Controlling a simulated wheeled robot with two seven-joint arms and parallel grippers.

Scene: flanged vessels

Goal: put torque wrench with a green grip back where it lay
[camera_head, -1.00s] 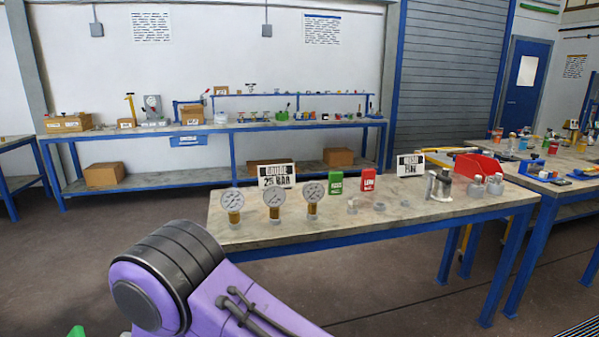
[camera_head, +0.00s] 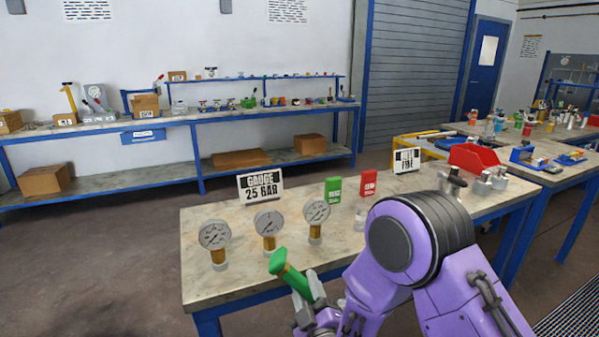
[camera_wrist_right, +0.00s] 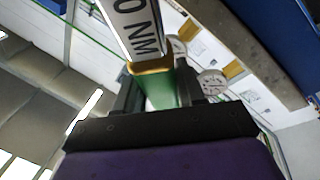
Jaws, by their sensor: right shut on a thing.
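My right gripper (camera_head: 308,308) is at the near edge of the gauge table, low in the head view. It is shut on the torque wrench (camera_head: 290,275), whose green grip sticks up, tilted, out of the jaws. In the right wrist view the green grip (camera_wrist_right: 160,88) sits between the dark fingers, with a brass-coloured collar and a white plate reading "0 NM" beyond it. The rest of the wrench is hidden or out of view. My left gripper is not in view.
Three dial gauges (camera_head: 268,226) stand on the table (camera_head: 225,278) close to the wrench. Behind them are a "GAUGE 25 BAR" sign (camera_head: 261,187), a green box (camera_head: 333,190) and a red box (camera_head: 368,184). A red bin (camera_head: 474,159) and metal fittings stand farther right.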

